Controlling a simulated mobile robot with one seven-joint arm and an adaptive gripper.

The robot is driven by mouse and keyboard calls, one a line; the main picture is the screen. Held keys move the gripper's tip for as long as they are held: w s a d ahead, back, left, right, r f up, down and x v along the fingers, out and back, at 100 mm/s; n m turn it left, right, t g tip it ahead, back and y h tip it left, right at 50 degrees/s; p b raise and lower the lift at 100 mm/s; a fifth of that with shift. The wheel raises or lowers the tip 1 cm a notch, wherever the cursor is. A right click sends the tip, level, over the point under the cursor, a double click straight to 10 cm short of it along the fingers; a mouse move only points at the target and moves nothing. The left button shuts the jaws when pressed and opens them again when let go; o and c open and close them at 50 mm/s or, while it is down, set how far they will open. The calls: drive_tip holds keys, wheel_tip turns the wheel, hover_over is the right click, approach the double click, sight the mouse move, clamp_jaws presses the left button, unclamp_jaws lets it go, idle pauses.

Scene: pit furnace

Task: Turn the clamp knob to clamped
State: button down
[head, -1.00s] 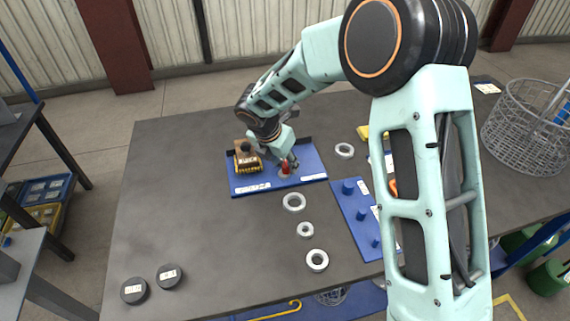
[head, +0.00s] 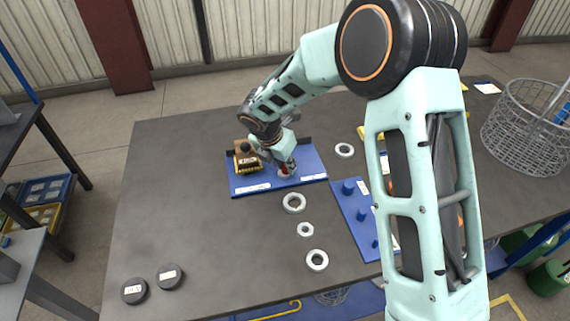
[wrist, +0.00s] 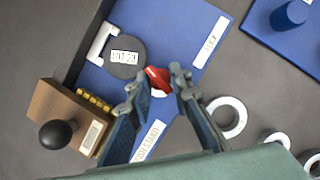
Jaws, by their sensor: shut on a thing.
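The red clamp knob (wrist: 158,78) stands on the blue plate (wrist: 92,72) beside a dark round disc (wrist: 125,58) with a printed label. My gripper (wrist: 157,80) is around the knob, one finger on each side, shut on it. In the head view my gripper (head: 286,167) is low over the blue plate (head: 245,184) and hides most of the knob (head: 283,171). The knob's clamped and unclamped marks cannot be made out.
A brown block with a black ball handle (wrist: 57,135) stands on the plate's left part. White rings (head: 293,202) lie in front, and a blue board with pegs (head: 347,213) lies to the right. Two black discs (head: 134,291) lie front left.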

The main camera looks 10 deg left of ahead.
drive_tip(key=shift+m, duration=0.3)
drive_tip(key=m+h, duration=0.1)
drive_tip(key=m, duration=0.1)
drive_tip(key=m+g, duration=0.1)
drive_tip(key=m, duration=0.1)
drive_tip(key=shift+w+a+r+m+h, duration=0.1)
drive_tip(key=shift+w+a+m+h, duration=0.1)
drive_tip(key=shift+m+h, duration=0.2)
drive_tip(key=m+g, duration=0.1)
drive_tip(key=m, duration=0.2)
drive_tip(key=m+g+h+p, duration=0.1)
drive_tip(key=m, duration=0.2)
drive_tip(key=shift+w, duration=0.1)
drive_tip(key=m+g, duration=0.1)
drive_tip(key=m, duration=0.2)
drive_tip(key=m+g, duration=0.1)
drive_tip(key=m, duration=0.2)
drive_tip(key=shift+w+m+g+p, duration=0.2)
drive_tip(key=shift+m+g+p, duration=0.1)
drive_tip(key=shift+g+p, duration=0.1)
drive_tip(key=m, duration=0.2)
drive_tip(key=m+g+y, duration=0.1)
drive_tip(key=m, duration=0.2)
drive_tip(key=shift+w+d+g, duration=0.1)
drive_tip(key=shift+g, duration=0.2)
drive_tip(key=shift+m, duration=0.4)
drive_tip(key=shift+d, duration=0.15)
drive_tip(key=c, duration=1.8)
unclamp_jaws()
drive_tip(key=shift+o, duration=0.2)
